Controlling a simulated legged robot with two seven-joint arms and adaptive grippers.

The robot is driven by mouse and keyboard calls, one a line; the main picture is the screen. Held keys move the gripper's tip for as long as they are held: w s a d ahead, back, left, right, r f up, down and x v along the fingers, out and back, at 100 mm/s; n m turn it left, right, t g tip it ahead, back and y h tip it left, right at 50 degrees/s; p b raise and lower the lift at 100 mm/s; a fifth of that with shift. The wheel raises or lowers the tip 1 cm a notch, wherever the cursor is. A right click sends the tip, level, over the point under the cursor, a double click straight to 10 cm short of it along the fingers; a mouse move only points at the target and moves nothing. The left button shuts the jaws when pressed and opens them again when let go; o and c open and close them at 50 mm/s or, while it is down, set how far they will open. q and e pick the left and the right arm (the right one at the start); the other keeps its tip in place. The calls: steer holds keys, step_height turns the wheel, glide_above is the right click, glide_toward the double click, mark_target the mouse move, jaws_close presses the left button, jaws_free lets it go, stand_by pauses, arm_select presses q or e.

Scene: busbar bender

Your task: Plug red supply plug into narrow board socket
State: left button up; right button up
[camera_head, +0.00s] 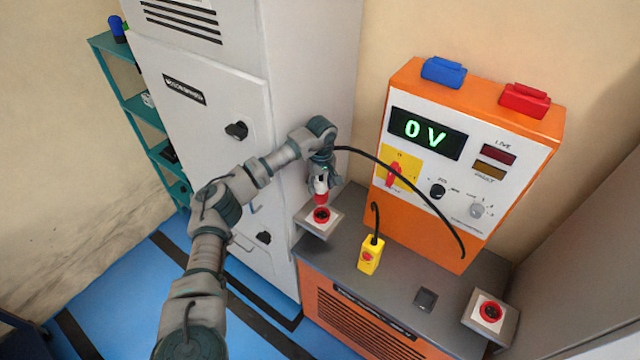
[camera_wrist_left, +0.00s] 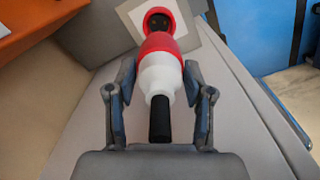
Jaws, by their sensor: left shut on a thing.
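My left gripper (camera_head: 321,172) is shut on the red supply plug (camera_head: 320,191), which has a white body and points down with its red end. In the left wrist view the plug (camera_wrist_left: 160,70) lies between the two fingers, its black cable end toward the palm. A red round socket (camera_head: 321,214) on a white square plate is just below the plug's tip; it also shows in the left wrist view (camera_wrist_left: 160,18). The red end overlaps the socket's edge there, so I cannot tell whether they touch. My right gripper is not in view.
A similar red socket (camera_head: 491,311) sits at the bench's right end. The orange supply unit (camera_head: 440,150) reads 0 V. A black cable (camera_head: 410,183) arcs across its front. A yellow pendant (camera_head: 370,255) stands on the grey bench. A tall grey cabinet (camera_head: 230,50) is beside my arm.

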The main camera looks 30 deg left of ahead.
mark_target(322, 198)
arm_select(q)
steer(key=shift+d+f+b, duration=0.3)
steer(key=shift+f+b, duration=0.05)
steer(key=shift+f, duration=0.35)
step_height(322, 198, down, 3)
steer(key=shift+f+b, duration=0.2)
steer(key=shift+b, duration=0.75)
steer(key=shift+f, duration=0.25)
steer(key=shift+a+f, duration=0.2)
steer(key=shift+a, duration=0.05)
steer(key=shift+d+r, duration=0.1)
steer(key=shift+d, duration=0.15)
steer(key=shift+s, duration=0.1)
steer(key=shift+a, duration=0.15)
steer(key=shift+d, duration=0.2)
steer(key=shift+a, duration=0.15)
